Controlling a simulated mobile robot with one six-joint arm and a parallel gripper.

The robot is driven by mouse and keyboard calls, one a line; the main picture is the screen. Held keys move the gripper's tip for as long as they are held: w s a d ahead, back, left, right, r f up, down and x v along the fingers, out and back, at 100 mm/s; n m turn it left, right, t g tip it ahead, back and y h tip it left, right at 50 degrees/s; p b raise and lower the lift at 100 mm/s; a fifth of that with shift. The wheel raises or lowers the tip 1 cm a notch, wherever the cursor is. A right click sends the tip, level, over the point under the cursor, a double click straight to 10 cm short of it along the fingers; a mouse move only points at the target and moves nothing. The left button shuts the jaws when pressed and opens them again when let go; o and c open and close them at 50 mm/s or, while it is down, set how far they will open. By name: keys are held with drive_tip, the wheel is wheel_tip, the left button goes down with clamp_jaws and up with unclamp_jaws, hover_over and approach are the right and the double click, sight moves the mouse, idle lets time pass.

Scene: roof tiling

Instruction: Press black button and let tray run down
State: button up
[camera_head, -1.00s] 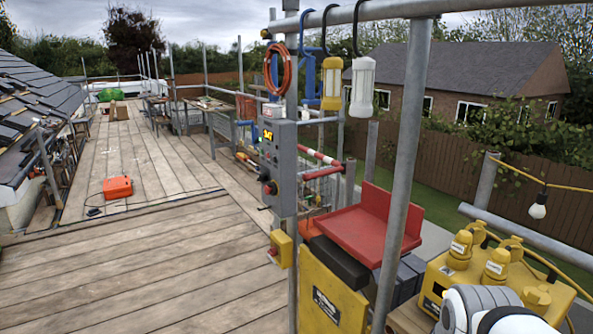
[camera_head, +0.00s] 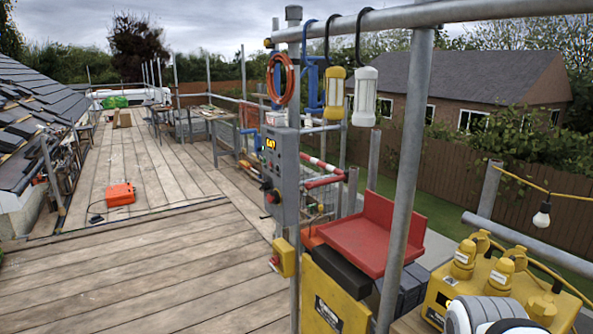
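A grey control box (camera_head: 284,176) is fixed to a scaffold post in the middle of the view. It has a small lit yellow display (camera_head: 270,143) and a red button (camera_head: 272,196) on its left face. A black button cannot be made out at this size. A red tray (camera_head: 365,241), open with raised sides at the back and right, sits right of the box, above a yellow panel (camera_head: 331,302). My gripper is not in view; only a white and grey part of my arm shows at the bottom right.
A scaffold pole (camera_head: 404,160) stands in front of the tray. A yellow box (camera_head: 285,257) hangs below the control box. Yellow power equipment (camera_head: 465,281) is at the lower right. An orange case (camera_head: 119,194) lies on the boards (camera_head: 150,250), which are mostly clear at left.

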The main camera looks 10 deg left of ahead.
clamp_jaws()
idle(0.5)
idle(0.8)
